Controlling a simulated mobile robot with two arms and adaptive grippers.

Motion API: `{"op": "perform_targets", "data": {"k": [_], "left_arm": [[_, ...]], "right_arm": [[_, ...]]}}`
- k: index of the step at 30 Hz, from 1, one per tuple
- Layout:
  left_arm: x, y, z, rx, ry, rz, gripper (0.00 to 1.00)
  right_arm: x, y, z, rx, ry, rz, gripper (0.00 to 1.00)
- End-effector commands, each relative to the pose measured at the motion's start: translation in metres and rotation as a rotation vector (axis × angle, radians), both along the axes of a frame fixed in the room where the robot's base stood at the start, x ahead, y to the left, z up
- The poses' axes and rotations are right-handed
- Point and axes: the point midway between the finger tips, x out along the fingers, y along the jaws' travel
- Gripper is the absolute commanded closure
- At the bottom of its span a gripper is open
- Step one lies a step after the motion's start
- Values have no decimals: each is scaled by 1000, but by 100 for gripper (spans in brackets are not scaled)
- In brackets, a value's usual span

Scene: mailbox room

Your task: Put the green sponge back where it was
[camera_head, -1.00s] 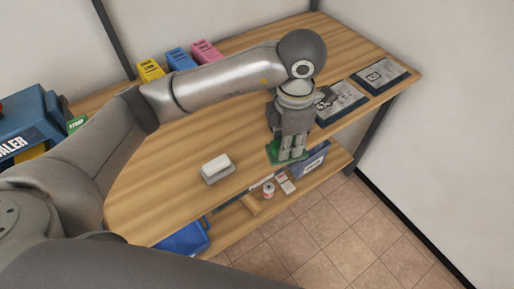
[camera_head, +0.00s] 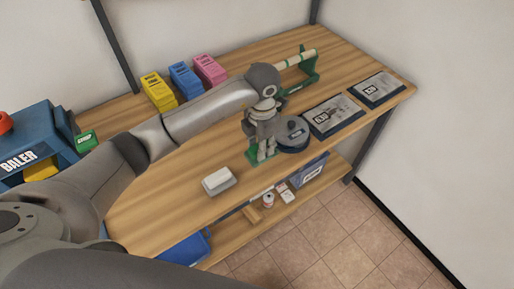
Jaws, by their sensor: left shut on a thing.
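The green sponge (camera_head: 252,157) is at the fingertips of my left gripper (camera_head: 263,155), near the front edge of the wooden table (camera_head: 160,190). The left gripper points down and is shut on the sponge, and its fingers hide part of it. I cannot tell whether the sponge touches the tabletop. My right gripper is not in view.
A white block on a grey base (camera_head: 218,181) lies left of the sponge. A dark round disc (camera_head: 293,137) sits close to its right, then two dark panels (camera_head: 332,117). A green stand (camera_head: 301,75) is behind. A lower shelf (camera_head: 235,232) holds several items.

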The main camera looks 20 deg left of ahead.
Motion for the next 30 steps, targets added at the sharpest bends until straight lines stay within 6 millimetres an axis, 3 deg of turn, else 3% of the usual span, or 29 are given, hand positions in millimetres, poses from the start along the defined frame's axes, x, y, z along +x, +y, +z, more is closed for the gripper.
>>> {"op": "perform_targets", "data": {"k": [8,15,27,28,30], "left_arm": [[9,15,-21,0,2,1,96],[10,15,-49,-2,1,-1,96],[10,15,-57,0,-1,-2,96],[10,15,-56,-1,-1,-2,70],[10,15,-55,-1,-1,-2,61]], "right_arm": [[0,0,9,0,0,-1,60],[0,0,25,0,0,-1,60],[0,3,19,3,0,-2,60],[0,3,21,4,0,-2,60],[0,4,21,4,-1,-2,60]]}}
